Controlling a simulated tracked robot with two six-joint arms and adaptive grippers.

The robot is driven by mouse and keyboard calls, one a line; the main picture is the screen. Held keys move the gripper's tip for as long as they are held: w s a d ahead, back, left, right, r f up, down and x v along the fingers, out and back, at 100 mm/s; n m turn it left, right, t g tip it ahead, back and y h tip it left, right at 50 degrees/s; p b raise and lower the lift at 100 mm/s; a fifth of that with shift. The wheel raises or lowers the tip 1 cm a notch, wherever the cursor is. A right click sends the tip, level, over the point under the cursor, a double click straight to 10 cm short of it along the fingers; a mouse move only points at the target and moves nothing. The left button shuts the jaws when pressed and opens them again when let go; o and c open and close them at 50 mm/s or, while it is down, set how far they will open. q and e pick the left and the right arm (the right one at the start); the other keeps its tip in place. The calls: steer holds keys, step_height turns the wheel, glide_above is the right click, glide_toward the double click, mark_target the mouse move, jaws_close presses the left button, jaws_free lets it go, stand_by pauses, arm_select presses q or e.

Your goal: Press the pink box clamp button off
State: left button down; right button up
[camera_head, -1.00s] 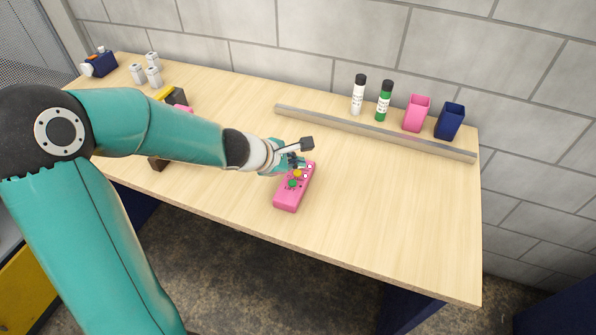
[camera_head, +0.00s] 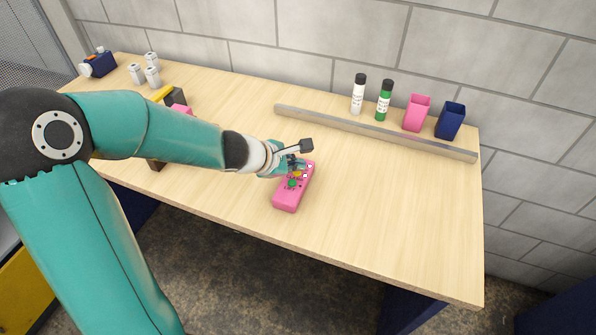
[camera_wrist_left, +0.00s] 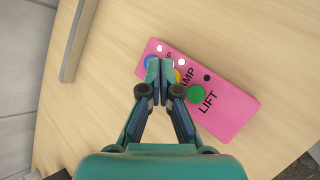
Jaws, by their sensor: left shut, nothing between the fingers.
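The pink control box (camera_head: 285,202) lies on the table near its front edge, partly under my left gripper. In the left wrist view the pink box (camera_wrist_left: 233,107) shows a green button (camera_wrist_left: 197,94) beside the word LIFT, a yellow button (camera_wrist_left: 179,76) beside a partly hidden word ending in AMP, and a blue button (camera_wrist_left: 149,62). My left gripper (camera_head: 297,164) is shut and empty, pointing down over the box. Its fingertips (camera_wrist_left: 158,70) overlap the area between the yellow and blue buttons and partly hide both. Contact with a button cannot be told. My right gripper is not in view.
Two lamps on the box look white, and the one near LIFT looks dark (camera_wrist_left: 207,78). A metal rail (camera_head: 375,131) runs along the back, with two bottles and the pink (camera_head: 416,114) and blue (camera_head: 450,121) cups behind it. The table's right side is clear.

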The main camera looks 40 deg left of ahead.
mark_target(296, 174)
arm_select(q)
steer(key=shift+f+b, duration=0.4)
steer(key=shift+r, duration=0.15)
stand_by(0.4)
steer(key=shift+r+p, duration=0.7)
steer(key=shift+p, duration=0.1)
step_height(296, 174, up, 6)
steer(key=p, duration=0.6)
